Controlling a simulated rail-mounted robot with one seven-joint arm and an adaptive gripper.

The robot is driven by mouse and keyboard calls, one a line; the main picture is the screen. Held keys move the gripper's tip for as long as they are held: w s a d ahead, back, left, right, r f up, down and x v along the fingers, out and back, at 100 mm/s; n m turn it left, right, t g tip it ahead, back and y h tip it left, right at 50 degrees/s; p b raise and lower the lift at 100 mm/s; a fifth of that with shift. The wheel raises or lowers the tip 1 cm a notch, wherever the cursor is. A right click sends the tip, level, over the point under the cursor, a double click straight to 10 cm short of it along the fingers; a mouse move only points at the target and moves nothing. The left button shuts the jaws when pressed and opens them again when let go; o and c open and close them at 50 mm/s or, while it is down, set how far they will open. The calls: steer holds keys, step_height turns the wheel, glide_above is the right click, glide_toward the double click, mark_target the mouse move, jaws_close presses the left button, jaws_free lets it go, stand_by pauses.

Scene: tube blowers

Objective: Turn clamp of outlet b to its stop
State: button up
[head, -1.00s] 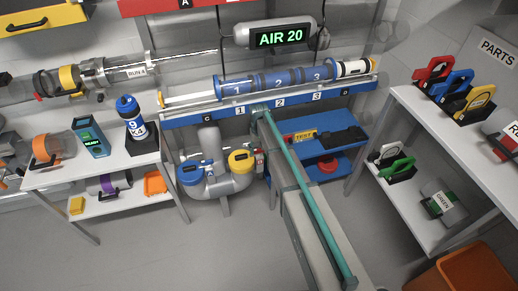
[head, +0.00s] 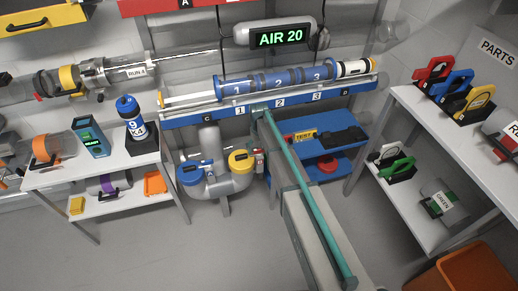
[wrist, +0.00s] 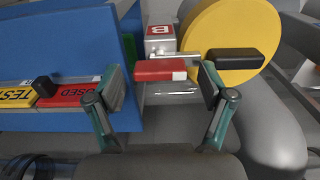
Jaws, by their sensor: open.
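In the wrist view, the block marked B (wrist: 160,42) appears upside down at top centre. A red clamp handle (wrist: 160,70) with a pale right end lies level just below it. My gripper (wrist: 161,88) is open, with one teal-and-grey finger at each end of the red handle. The fingertips look close to its ends, but I cannot tell whether they touch. To the right is the outlet's yellow cap (wrist: 222,28) with a black handle (wrist: 222,59). In the head view, the yellow cap (head: 242,161) sits on the grey pipework; my gripper cannot be made out there.
A blue shelf unit (wrist: 65,55) stands close on the left in the wrist view, with a yellow TEST sign (wrist: 16,97) and a red sign (wrist: 70,94). A grey pipe (wrist: 268,125) runs at right. The blue cap (head: 190,174) is left of the yellow one.

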step_height(320, 180, up, 12)
stand_by(0.5)
steer(key=shift+f, duration=0.1)
steer(key=s+d+f+g+p, duration=0.1)
steer(key=s+d+f, duration=0.2)
steer(key=s+f, duration=0.5)
steer(key=s+d+f+m+g, duration=0.1)
steer(key=s+d+f, duration=0.3)
steer(key=s, duration=0.7)
steer(key=s+d+f+p, duration=0.1)
steer(key=s+d+f, duration=0.1)
steer(key=s+f, duration=0.65)
steer(key=s+d+f+g, duration=0.2)
steer(key=s, duration=1.3)
steer(key=s+d+f+m+g+p, duration=0.1)
steer(key=s+d+f+g, duration=0.1)
steer(key=s, duration=1.4)
steer(key=shift+d+m+g, duration=0.3)
steer(key=shift+d+g, duration=0.1)
steer(key=shift+d, duration=0.1)
steer(key=shift+w, duration=0.1)
